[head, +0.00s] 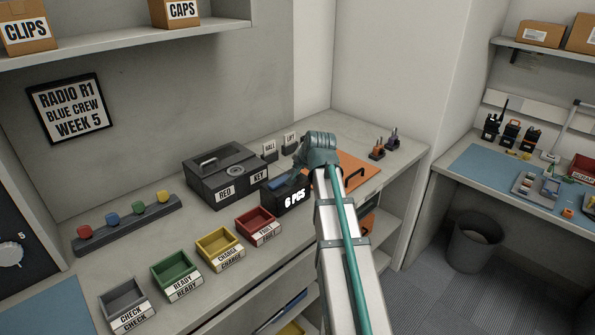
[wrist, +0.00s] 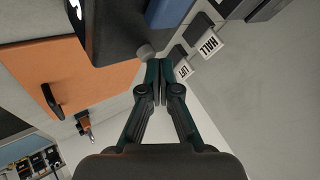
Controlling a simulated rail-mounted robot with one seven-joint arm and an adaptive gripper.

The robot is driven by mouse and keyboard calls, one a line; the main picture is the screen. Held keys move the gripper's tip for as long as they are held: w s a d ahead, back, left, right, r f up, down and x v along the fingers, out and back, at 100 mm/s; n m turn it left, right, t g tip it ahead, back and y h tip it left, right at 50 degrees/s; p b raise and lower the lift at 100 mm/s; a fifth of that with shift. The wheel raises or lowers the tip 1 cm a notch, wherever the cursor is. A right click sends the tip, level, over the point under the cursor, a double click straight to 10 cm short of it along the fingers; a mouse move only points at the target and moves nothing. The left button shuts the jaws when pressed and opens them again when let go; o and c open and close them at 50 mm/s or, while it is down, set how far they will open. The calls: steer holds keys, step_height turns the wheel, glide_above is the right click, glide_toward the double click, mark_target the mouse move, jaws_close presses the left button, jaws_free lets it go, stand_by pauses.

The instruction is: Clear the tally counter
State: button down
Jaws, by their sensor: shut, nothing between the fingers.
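The tally counter (head: 285,192) is a dark box on the bench with a lit white "6 PCS" display on its front. My arm stands beside it and hides part of its right side. In the wrist view, the counter (wrist: 120,30) fills the upper left, and a round grey knob (wrist: 145,51) sticks out of its side. My gripper (wrist: 160,68) is shut and empty, its fingertips just beside the knob. I cannot tell whether they touch it. In the head view, the fingers are mostly hidden by my wrist.
A black box labelled RED and KEY (head: 228,180) stands left of the counter. HALL (wrist: 209,43) and LIFT (wrist: 184,70) tag stands are close to my fingers. An orange panel with a black handle (head: 358,170) lies right. A red FAULT tray (head: 258,225) is in front.

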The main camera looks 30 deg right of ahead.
steer(key=shift+f, duration=0.3)
steer(key=shift+r, duration=0.2)
stand_by(0.3)
steer(key=shift+r+p, duration=0.6)
steer(key=shift+r, duration=0.15)
steer(key=shift+r, duration=0.1)
steer(key=shift+r+p, duration=1.65)
steer(key=shift+r, duration=0.8)
